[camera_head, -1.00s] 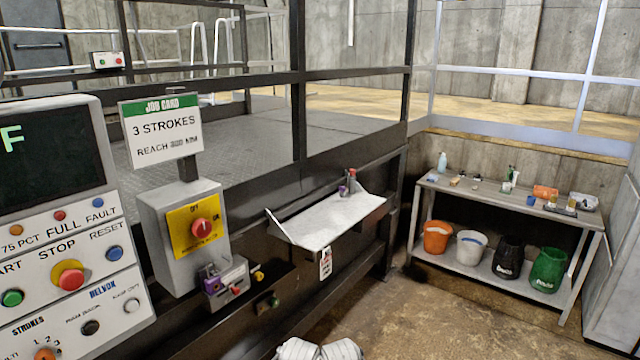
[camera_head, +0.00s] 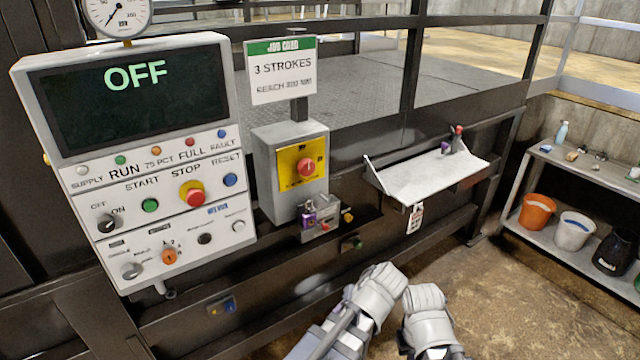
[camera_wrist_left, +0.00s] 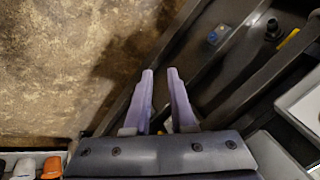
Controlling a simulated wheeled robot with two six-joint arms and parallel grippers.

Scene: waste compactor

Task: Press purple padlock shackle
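A purple padlock (camera_head: 307,216) sits on the small grey bracket (camera_head: 321,226) below the yellow-plated isolator switch box (camera_head: 292,175). Its shackle is too small to make out clearly. A second small purple item (camera_head: 445,147) stands on the white shelf to the right, beside a red-topped one. My left gripper (camera_wrist_left: 160,72) shows in the left wrist view with its two pale purple fingers apart and nothing between them. It is away from the padlock, which I cannot make out in that view. In the head view only grey-white arm links show at the bottom. My right gripper is not seen.
The control panel (camera_head: 140,165) with its OFF screen is at the left. The job card (camera_head: 280,72) stands above the switch box. The white shelf (camera_head: 428,177) juts out at the right. A bench (camera_head: 565,250) with buckets is farther right. Floor is clear between.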

